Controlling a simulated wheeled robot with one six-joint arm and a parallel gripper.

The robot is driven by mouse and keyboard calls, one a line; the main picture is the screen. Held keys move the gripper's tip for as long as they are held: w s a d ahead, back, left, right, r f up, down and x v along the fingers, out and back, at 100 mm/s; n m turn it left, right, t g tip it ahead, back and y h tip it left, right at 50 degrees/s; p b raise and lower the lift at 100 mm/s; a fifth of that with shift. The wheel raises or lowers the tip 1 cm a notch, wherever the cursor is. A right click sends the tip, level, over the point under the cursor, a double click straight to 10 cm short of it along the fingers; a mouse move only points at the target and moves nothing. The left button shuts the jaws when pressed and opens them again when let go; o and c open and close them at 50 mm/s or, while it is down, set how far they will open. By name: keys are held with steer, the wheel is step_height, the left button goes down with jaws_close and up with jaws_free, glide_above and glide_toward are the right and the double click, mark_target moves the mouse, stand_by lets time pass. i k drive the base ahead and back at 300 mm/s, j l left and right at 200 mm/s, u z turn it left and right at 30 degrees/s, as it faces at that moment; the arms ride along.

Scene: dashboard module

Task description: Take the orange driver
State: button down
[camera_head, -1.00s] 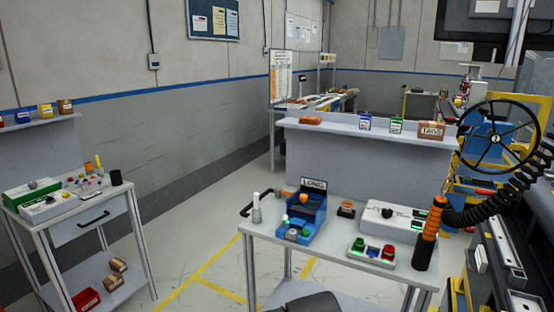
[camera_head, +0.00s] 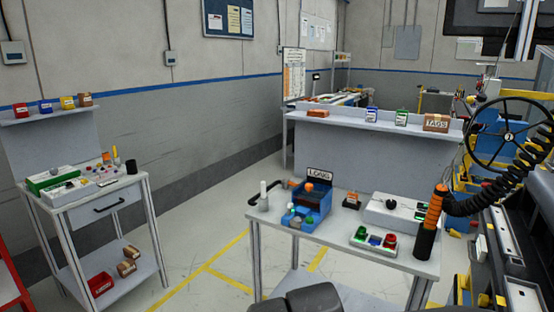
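An orange and black driver (camera_head: 432,222) hangs upright on a black coiled cable (camera_head: 490,200) at the right. It has an orange grip above a thick black lower part, and in the picture it overlaps the right end of the near grey table (camera_head: 345,248). I cannot tell whether it touches the table.
The near table carries a blue bin marked LONG (camera_head: 310,205), a white box (camera_head: 395,212) and a button panel (camera_head: 374,238). A black steering wheel (camera_head: 509,134) stands behind the cable. A side cart (camera_head: 85,205) is at left. Open floor (camera_head: 200,265) lies between.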

mark_target(432, 217)
steer(key=z, duration=1.25)
